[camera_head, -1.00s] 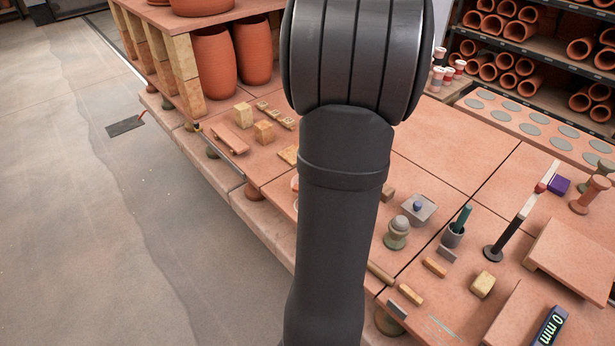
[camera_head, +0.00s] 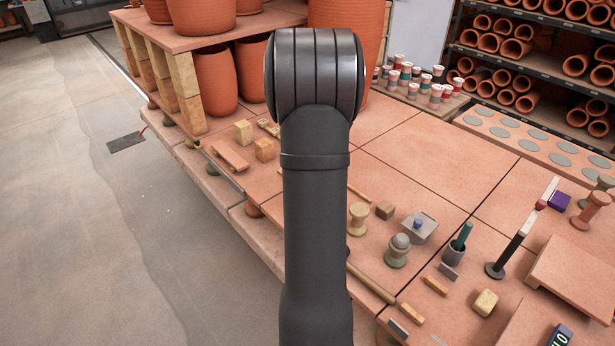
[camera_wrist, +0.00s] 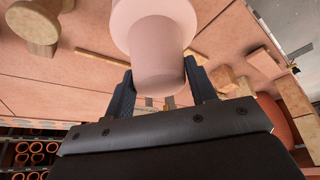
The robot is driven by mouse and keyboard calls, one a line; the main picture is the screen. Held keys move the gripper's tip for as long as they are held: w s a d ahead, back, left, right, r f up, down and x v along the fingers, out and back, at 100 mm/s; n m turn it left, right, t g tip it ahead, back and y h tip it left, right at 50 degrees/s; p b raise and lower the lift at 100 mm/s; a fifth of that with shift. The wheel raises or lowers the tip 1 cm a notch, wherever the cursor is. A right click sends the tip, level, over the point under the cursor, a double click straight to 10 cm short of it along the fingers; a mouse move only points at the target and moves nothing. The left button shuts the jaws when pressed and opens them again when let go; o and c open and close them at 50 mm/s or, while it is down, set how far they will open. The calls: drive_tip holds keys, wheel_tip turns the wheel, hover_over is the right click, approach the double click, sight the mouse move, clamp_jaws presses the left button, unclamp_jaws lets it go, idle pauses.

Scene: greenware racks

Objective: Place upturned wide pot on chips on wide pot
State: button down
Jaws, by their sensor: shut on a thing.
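A pale pink pot (camera_wrist: 155,68) fills the top middle of the wrist view, with a wider flange towards the top edge of the picture. My gripper (camera_wrist: 158,82) is shut on it, one dark finger on each side of its narrower body. In the head view my arm hides the gripper and the held pot. I cannot make out a second wide pot or chips in either view.
A stilted shelf (camera_head: 215,38) with large terracotta pots stands at the back left. A wooden spool-shaped stand (camera_head: 358,219), a green-based stand (camera_head: 397,255), a long rod (camera_head: 371,284) and small blocks lie right of my arm. The tiled table behind them is mostly clear.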

drive_tip(key=shift+f, duration=0.45)
drive_tip(key=shift+f, duration=0.1)
drive_tip(key=c, duration=0.6)
unclamp_jaws()
drive_tip(key=shift+f, duration=0.1)
drive_tip(key=v, duration=1.2)
drive_tip(key=shift+r, duration=0.25)
